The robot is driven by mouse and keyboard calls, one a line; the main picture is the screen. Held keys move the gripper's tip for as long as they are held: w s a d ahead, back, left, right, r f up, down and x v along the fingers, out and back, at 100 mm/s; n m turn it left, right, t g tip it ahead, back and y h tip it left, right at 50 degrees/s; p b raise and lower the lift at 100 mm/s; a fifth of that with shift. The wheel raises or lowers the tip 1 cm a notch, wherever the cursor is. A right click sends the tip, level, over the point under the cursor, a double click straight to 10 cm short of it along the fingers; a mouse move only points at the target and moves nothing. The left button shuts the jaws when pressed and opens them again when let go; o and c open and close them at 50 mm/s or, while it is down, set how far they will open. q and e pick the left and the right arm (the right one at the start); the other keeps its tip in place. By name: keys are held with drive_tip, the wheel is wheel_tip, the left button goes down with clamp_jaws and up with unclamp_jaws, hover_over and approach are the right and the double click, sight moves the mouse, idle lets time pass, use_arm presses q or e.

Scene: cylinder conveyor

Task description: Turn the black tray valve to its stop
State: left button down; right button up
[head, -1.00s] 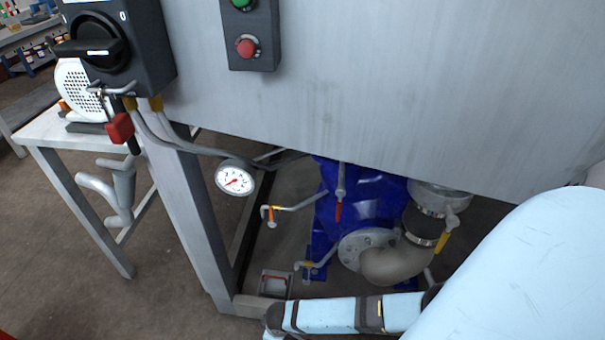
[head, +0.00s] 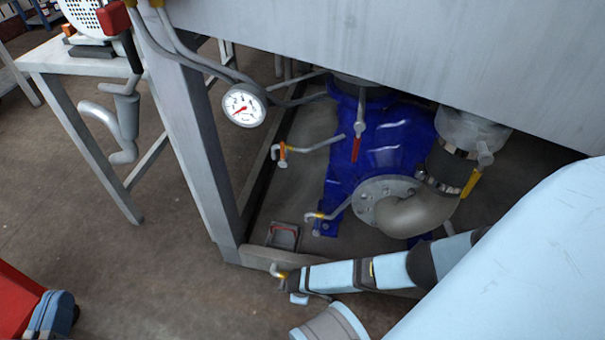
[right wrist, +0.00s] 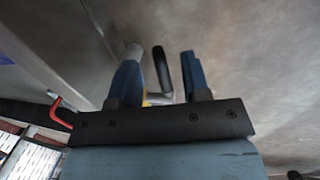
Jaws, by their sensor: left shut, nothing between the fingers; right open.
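The black tray valve handle (right wrist: 161,72) stands between the two blue fingers of my right gripper (right wrist: 160,78) in the right wrist view. The fingers are open, with a gap on both sides of the handle. A bit of yellow shows at its base. In the head view my right gripper (head: 288,284) is low at the front of the frame, by a small yellow-marked fitting (head: 279,272); the fingers are hard to make out. What looks like my left gripper (head: 52,315) is at the lower left edge, cut off, shut and empty, far from the valve.
A blue pump (head: 380,150) with a grey pipe elbow stands behind my right arm, with several small valve handles and a gauge (head: 244,105). A small tray with a red handle (head: 284,236) lies by the frame post (head: 195,140).

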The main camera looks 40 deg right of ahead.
drive_tip(key=shift+f, duration=0.55)
clamp_jaws()
